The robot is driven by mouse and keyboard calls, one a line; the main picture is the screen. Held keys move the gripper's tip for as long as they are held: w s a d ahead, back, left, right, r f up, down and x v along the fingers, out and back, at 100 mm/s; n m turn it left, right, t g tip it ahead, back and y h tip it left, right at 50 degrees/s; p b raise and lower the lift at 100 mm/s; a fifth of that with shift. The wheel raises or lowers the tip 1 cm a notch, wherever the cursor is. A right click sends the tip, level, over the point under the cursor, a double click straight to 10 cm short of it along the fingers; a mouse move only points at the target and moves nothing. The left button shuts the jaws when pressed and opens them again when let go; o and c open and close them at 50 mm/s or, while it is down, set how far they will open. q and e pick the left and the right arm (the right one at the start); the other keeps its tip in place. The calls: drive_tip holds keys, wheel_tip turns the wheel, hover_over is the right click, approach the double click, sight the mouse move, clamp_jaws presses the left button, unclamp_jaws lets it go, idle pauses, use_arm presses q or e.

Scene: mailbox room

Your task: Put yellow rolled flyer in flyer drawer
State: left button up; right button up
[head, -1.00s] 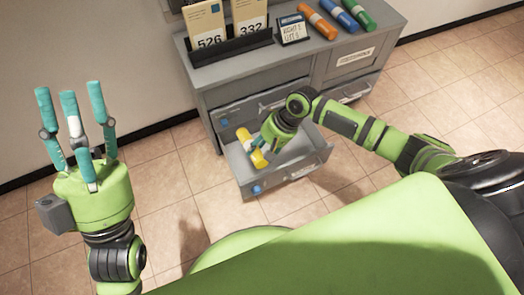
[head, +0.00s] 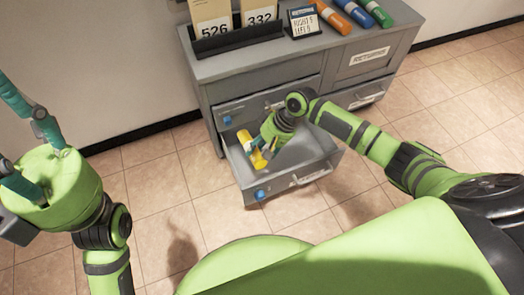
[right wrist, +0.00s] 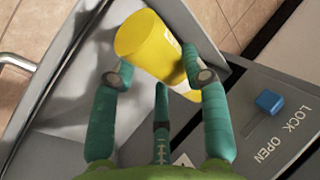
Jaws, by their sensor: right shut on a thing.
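The yellow rolled flyer (head: 251,149) is inside the open lower-left drawer (head: 285,187) of a grey cabinet, tilted near the drawer's left side. My right gripper (head: 262,147) reaches into the drawer and is shut on the flyer. In the right wrist view the flyer (right wrist: 146,38) sits between the teal fingers (right wrist: 162,76), close to the drawer's wall. I cannot tell whether it touches the drawer floor. My left gripper (head: 22,142) is empty, fingers spread, partly cut off at the left edge.
Orange (head: 330,16), blue (head: 354,12) and green (head: 379,13) rolls lie on the cabinet top, beside a small sign (head: 304,21) and numbered envelopes (head: 214,24). A blue slider (right wrist: 269,101) marked LOCK and OPEN is near my right fingers. Floor in front is clear.

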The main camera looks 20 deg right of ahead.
drive_tip(key=shift+w+f, duration=0.2)
drive_tip(key=shift+f, duration=0.15)
drive_tip(key=o, duration=1.2)
drive_tip(key=shift+r, duration=0.1)
drive_tip(key=v, duration=1.2)
